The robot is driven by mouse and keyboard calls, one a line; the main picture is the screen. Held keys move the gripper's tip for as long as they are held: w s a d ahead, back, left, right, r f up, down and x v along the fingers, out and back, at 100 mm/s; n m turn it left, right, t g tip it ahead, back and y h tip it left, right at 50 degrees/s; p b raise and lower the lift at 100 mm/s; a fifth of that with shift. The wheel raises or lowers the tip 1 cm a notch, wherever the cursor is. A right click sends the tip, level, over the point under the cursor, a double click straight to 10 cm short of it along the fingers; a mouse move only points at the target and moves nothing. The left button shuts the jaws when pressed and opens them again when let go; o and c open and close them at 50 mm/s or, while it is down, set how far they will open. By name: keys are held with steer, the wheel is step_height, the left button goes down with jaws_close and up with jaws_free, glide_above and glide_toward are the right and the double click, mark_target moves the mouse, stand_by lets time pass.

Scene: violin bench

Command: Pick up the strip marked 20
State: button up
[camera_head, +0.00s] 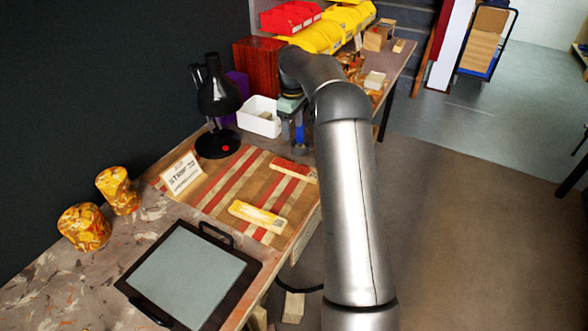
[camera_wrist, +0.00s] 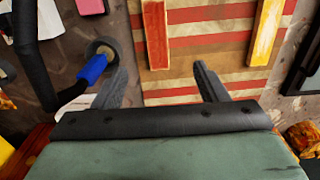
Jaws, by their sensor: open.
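Two strips lie on a striped board (camera_head: 225,187). A red strip (camera_head: 293,168) with a pale end is at its far right side, and a yellow strip (camera_head: 257,217) is nearer the front. In the wrist view the red strip (camera_wrist: 155,35) is just beyond my fingertips, roughly between them, and the yellow strip (camera_wrist: 266,32) is farther right. I cannot read numbers on either strip. A white card (camera_head: 182,174) with "STRIP" lettering stands at the board's left; its number is unclear. My gripper (camera_wrist: 161,69) is open and empty; in the head view its fingers are hard to make out.
A black lamp (camera_head: 218,100) and white bin (camera_head: 259,117) stand behind the board. A dark-framed grey tray (camera_head: 188,268) is in front, with two mottled amber blocks (camera_head: 84,227) at left. Wrist view shows a grey ring (camera_wrist: 102,50) and blue-ended tool (camera_wrist: 92,69) near my left finger.

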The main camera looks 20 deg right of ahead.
steer(key=p, duration=0.2)
glide_above(295, 168)
steer(key=f, duration=1.1)
steer(key=shift+w+a+f, duration=0.1)
steer(key=shift+a+f, duration=0.2)
steer(key=shift+d+f+p, duration=0.2)
steer(key=shift+f+p, duration=0.1)
steer(key=shift+f, duration=1.05)
steer(key=shift+d+f+p, duration=0.15)
steer(key=shift+f+p, duration=0.15)
steer(key=shift+f, duration=1.05)
steer(key=c, duration=1.1)
